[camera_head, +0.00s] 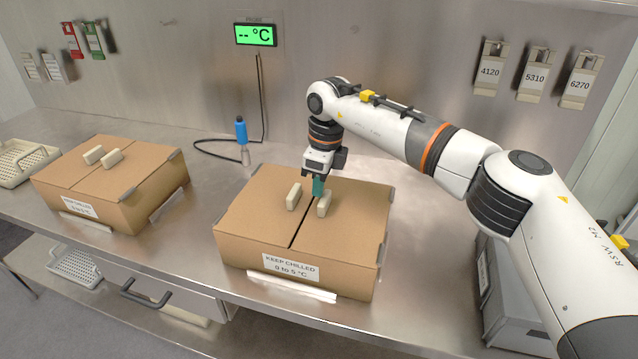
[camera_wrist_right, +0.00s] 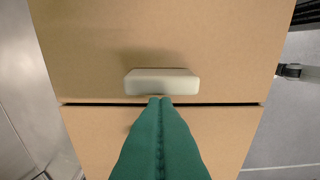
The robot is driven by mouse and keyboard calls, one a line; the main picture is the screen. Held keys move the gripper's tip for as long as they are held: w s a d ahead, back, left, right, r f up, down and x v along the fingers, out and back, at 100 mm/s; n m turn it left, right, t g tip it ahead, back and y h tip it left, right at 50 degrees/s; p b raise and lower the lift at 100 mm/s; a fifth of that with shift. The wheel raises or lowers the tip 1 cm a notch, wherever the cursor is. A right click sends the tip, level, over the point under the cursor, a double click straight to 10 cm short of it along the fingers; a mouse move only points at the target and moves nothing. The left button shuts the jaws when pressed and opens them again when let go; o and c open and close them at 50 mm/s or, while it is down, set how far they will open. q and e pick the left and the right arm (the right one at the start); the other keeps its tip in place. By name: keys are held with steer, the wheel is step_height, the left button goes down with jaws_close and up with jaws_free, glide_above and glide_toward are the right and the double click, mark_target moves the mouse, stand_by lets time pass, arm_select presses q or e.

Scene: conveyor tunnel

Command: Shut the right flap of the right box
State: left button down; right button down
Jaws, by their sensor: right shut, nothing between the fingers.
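The right box (camera_head: 240,243) is brown cardboard and stands on the steel counter. Its right flap (camera_head: 358,213) lies about level over the top, with a pale block handle (camera_head: 324,206) near the middle seam. Its left flap (camera_head: 257,200) also lies flat, with a similar handle (camera_head: 293,197). A narrow dark gap shows between the flaps. My right gripper (camera_head: 318,190), with green fingers, is shut and empty, pointing down just beside the right flap's handle. In the right wrist view the fingertips (camera_wrist_right: 160,99) are close to a handle (camera_wrist_right: 162,82); contact is unclear. My left gripper is out of view.
A second closed box (camera_head: 150,195) stands to the left. A blue-handled probe (camera_head: 241,131) with a black cable lies behind, below a green display (camera_head: 255,35). Bare counter (camera_head: 420,265) lies right of the right box. A white tray (camera_head: 22,160) is at far left.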

steer(key=shift+s+a+f, duration=0.1)
steer(key=shift+s+f, duration=0.1)
steer(key=shift+f, duration=0.1)
